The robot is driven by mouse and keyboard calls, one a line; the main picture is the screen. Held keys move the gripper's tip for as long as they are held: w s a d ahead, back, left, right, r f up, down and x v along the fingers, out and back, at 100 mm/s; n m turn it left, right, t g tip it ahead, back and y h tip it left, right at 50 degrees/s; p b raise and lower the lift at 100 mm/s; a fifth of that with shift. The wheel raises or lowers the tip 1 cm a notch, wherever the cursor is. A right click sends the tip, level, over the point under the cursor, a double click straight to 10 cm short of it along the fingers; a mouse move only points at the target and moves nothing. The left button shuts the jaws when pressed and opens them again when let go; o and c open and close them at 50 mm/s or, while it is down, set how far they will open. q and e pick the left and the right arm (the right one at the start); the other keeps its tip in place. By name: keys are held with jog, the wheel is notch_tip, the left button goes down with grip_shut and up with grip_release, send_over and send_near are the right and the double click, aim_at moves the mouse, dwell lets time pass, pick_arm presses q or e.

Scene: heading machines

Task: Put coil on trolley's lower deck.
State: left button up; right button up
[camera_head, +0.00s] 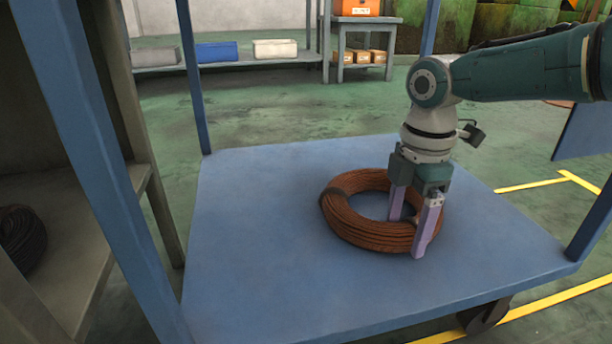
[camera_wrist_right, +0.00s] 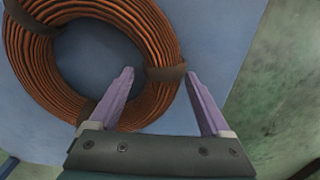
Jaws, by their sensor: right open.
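A copper-brown coil (camera_head: 350,222) with dark bands lies flat on the trolley's blue lower deck (camera_head: 260,270), right of its middle. My right gripper (camera_head: 410,235) points down at the coil's right side, one finger inside the ring's hole and the other at its outer side. In the right wrist view the coil (camera_wrist_right: 160,40) fills the upper left, and the open fingers (camera_wrist_right: 158,85) stand either side of a dark band, with gaps visible. Whether the fingers touch the coil I cannot tell. My left gripper is not in view.
Blue trolley posts (camera_head: 85,130) rise at the deck's corners. A grey shelf (camera_head: 75,260) with a dark coil (camera_head: 20,240) stands close on the left. Bins (camera_head: 217,51) and an orange box (camera_head: 357,7) are at the back. The deck's left and front are clear.

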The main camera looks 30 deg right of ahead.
notch_tip(320, 180, up, 12)
jog(key=p, duration=0.9)
jog(key=s+a+f+m+y, duration=0.1)
jog(key=s+a+f, duration=0.2)
jog(key=s+a, duration=0.6)
jog(key=s+a+f+m+y, duration=0.1)
jog(key=s+a+f+y, duration=0.3)
jog(key=a, duration=0.9)
jog(key=s+d+r+m+t+h, duration=0.3)
jog(key=s+d+r+m, duration=0.4)
jog(key=m, duration=0.4)
jog(key=shift+s+d+h, duration=0.5)
jog(key=shift+s+h, duration=0.4)
jog(key=shift+p, duration=0.3)
